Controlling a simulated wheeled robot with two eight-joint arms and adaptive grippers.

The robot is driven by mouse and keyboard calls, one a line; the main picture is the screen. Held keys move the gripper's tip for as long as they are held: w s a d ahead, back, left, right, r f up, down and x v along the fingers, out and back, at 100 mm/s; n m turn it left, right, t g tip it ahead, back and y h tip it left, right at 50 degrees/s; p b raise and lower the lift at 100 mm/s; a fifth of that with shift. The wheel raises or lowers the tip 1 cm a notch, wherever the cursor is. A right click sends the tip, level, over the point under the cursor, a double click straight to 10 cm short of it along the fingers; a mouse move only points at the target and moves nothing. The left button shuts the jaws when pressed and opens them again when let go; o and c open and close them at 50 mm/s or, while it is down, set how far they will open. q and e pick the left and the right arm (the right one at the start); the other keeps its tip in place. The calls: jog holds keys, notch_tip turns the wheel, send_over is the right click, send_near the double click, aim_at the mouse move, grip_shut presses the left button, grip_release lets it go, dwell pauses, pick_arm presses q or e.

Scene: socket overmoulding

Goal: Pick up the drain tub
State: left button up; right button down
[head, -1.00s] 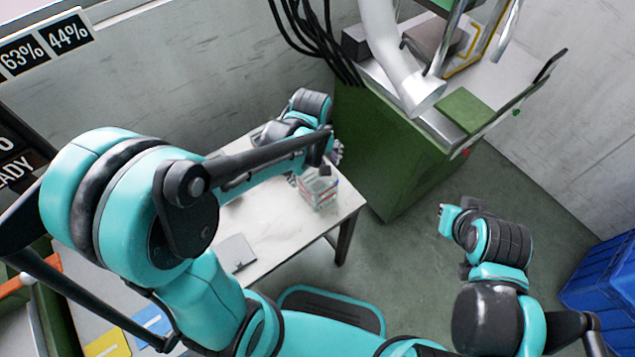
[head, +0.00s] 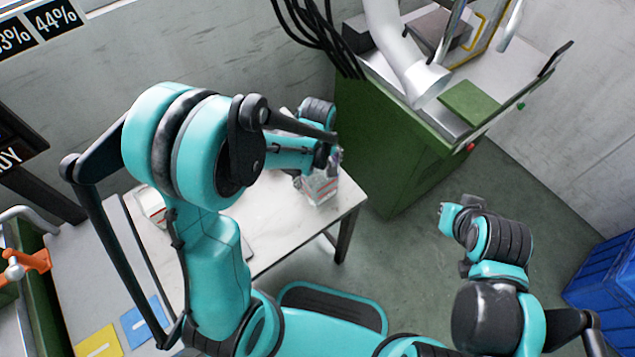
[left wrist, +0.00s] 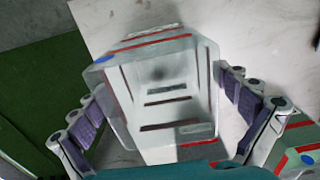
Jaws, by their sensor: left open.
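The drain tub (left wrist: 165,95) is a clear, pale box with red stripes and dark slots in its bottom. In the left wrist view it fills the middle, over the white table. My left gripper (left wrist: 162,88) is open, with a purple-padded finger on each side of the tub; I cannot tell whether either finger touches it. In the head view the tub (head: 322,190) is at the table's right end, with my left gripper (head: 330,160) over it, partly hidden by the arm. My right gripper (head: 450,215) is over the floor at right, its jaws unclear.
A similar red-striped container (left wrist: 300,148) is close beside the right finger in the wrist view. The white table (head: 285,235) has clear room at its front. A green machine cabinet (head: 390,160) stands just right of the table. Blue crates (head: 605,275) are at far right.

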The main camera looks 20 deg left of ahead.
pick_arm(q)
jog(key=c, duration=1.2)
jog(key=shift+r, duration=0.15)
jog(key=s+d+r+p, duration=0.5)
jog(key=d+r+p, duration=0.1)
jog(key=d+r, duration=0.45)
jog(key=shift+w+a+f+m, duration=0.7)
jog(key=shift+w+a+m, duration=0.4)
jog(key=shift+a+m, duration=1.05)
jog(key=shift+w+a+f+m, duration=0.7)
jog(key=shift+w+a+m, duration=0.55)
jog(key=shift+a, duration=1.55)
jog(key=shift+w+a+f+m, duration=0.7)
jog(key=shift+w+a+m, duration=0.3)
jog(key=shift+a+m, duration=1.15)
